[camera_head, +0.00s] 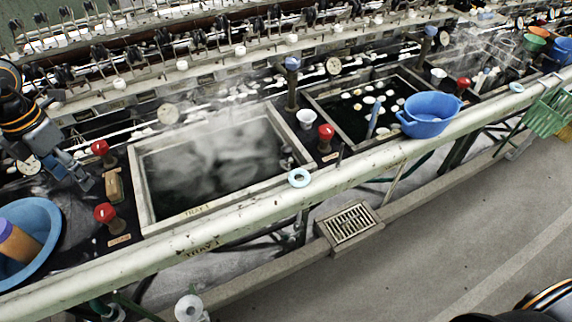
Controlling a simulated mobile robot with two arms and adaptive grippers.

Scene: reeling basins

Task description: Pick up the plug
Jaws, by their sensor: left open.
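My left gripper (78,170) is at the left, open and empty, above the dark ledge left of the TRAY 1 basin (222,212). No object can be made out for certain as the plug. A small tan block (113,186) lies on the ledge just right of the gripper, apart from it. A pale blue ring (299,178) lies on the front rail, and a similar ring (516,87) lies farther right. A white cup-shaped piece (306,117) sits between the basins. Only a part of my right arm shows at the bottom right; its gripper is out of view.
Red knobs (106,212) stand around the steaming basin. A blue tub (428,117) sits at the second basin's right. A thick pale rail (240,229) runs along the front.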

